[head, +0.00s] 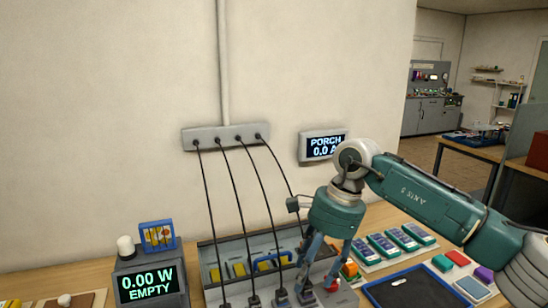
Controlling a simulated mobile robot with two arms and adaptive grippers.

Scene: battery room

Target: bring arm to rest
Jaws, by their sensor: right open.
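My right arm comes in from the right, and its green right gripper (318,284) points down over the front right part of a grey open tray (222,247). Its fingers are apart, and I see nothing held between them. Black-cabled plugs (254,301) stand in a row at the tray's front, at the bottom edge of the view. The rightmost plug (305,296) is close to a fingertip; I cannot tell whether they touch. Black cables (240,200) run up to a grey wall strip (212,137). My left gripper is not in view.
A meter (150,284) reading "0.00 W EMPTY" stands left of the tray. A wall display (323,146) reads "PORCH". Green-topped modules (383,245), a dark slate (402,288) and coloured blocks (457,258) lie on the right, below my arm.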

